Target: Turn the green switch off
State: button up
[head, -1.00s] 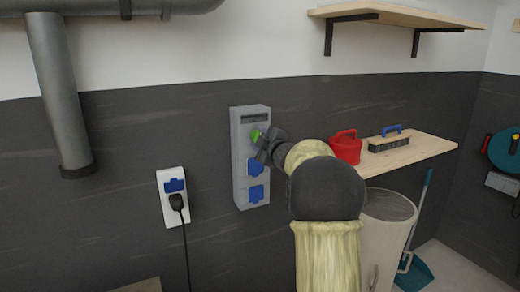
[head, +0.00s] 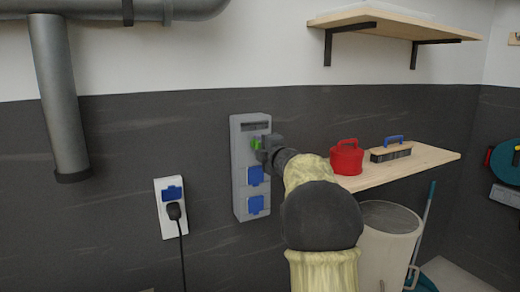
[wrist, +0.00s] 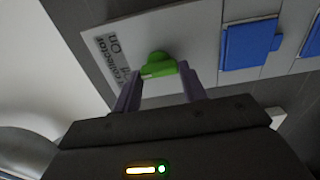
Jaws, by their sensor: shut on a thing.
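The green switch (head: 256,143) is on the upper part of a grey wall-mounted box (head: 238,180). In the wrist view the green switch (wrist: 158,66) is a knob sitting between the tips of my two fingers, beside a label on which "On" can be read. My gripper (head: 264,146) reaches the box from the right and is shut on the switch; the gripper also shows in the wrist view (wrist: 157,82). Part of the switch is hidden by my gripper in the head view.
Two blue socket covers (head: 256,190) are below the switch. A white socket (head: 171,208) with a black plug and cable is at lower left. To the right, a wooden shelf (head: 430,160) holds a red can (head: 347,160) and a brush (head: 390,151); a bin (head: 388,235) stands below.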

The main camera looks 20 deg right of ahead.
jog(key=shift+f, duration=0.2)
jog(key=o, duration=1)
jog(key=shift+r, duration=0.15)
jog(key=s, duration=0.5)
jog(key=s+b, duration=0.1)
jog(key=s, duration=0.5)
jog(key=s+b, duration=0.1)
jog(key=s, duration=0.5)
jog(key=shift+s+d, duration=0.25)
